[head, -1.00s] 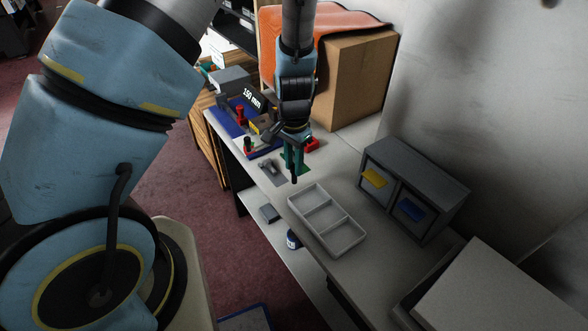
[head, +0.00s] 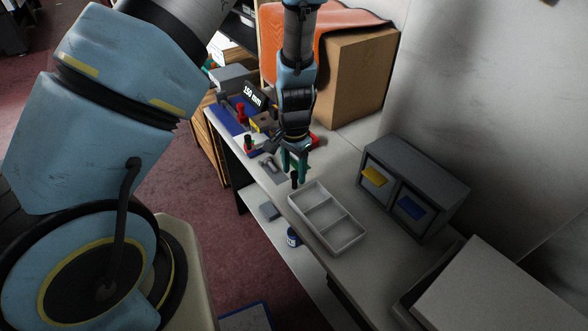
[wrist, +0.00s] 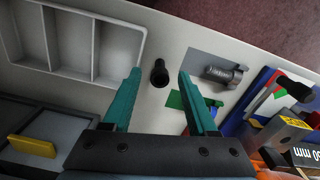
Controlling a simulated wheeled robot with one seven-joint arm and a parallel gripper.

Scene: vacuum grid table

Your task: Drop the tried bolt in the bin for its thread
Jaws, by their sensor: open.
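A black bolt (head: 294,180) is just below my gripper (head: 294,168), beside the tray's far left corner. In the wrist view the bolt (wrist: 159,73) shows between and beyond the two teal fingertips (wrist: 158,75), with clear gaps on both sides. My gripper is open. The bolt looks upright; I cannot tell whether it touches the table. A pale tray (head: 317,194) with three compartments lies close by; its visible compartments look empty. A grey cabinet (head: 452,187) has two fronts, with a yellow handle (head: 374,176) and a blue handle (head: 411,208).
A silver threaded piece (wrist: 222,75) lies on a grey plate beside a green patch (wrist: 190,102). Red and blue fixtures and a "150 mm" block (head: 254,94) stand behind. A cardboard box (head: 350,85) is at the back.

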